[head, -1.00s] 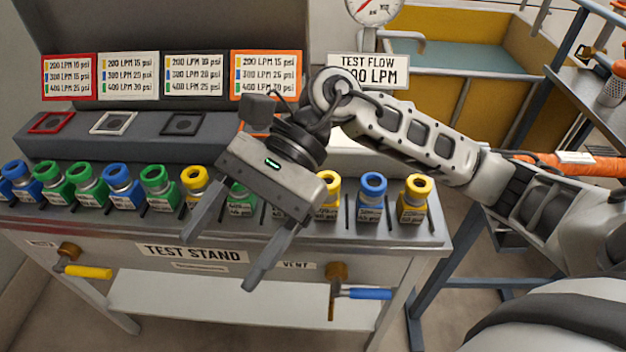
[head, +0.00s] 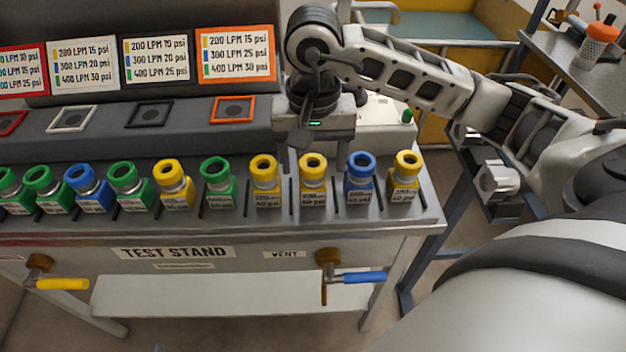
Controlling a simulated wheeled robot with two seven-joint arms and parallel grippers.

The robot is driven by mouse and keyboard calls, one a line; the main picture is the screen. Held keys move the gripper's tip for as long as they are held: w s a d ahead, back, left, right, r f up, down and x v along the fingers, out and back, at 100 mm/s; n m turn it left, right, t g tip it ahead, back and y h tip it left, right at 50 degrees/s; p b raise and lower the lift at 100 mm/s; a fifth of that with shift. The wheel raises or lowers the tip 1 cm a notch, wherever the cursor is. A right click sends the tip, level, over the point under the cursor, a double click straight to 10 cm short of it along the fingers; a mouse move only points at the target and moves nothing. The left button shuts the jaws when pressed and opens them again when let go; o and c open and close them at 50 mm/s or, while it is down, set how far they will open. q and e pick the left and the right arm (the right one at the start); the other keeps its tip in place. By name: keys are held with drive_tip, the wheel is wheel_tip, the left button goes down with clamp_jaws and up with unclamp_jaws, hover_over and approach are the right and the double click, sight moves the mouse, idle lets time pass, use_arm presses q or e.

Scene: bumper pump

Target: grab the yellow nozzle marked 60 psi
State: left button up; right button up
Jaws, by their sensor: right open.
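Several yellow-topped nozzles stand upright in the row on the test stand (head: 200,229). One yellow nozzle (head: 172,181) is left of a green one. Two yellow nozzles (head: 264,181) and (head: 313,180) stand side by side right of that green one. Another yellow nozzle (head: 407,175) is at the right end. Their labels are too small for me to read the psi surely. My right gripper (head: 312,150) is open and empty, pointing down behind and above the third yellow nozzle from the left. Its fingertips are partly hard to make out. My left gripper is out of view.
Green nozzles (head: 217,183) and blue nozzles (head: 360,178) stand close by in the same row. Coloured square frames, including an orange one (head: 233,109), lie on the ledge behind, below label cards (head: 235,54). Valves with yellow (head: 62,284) and blue (head: 365,277) handles are on the front.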

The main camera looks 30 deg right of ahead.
sight(313, 182)
drive_tip(key=shift+f, duration=2.95)
drive_tip(key=c, duration=1.2)
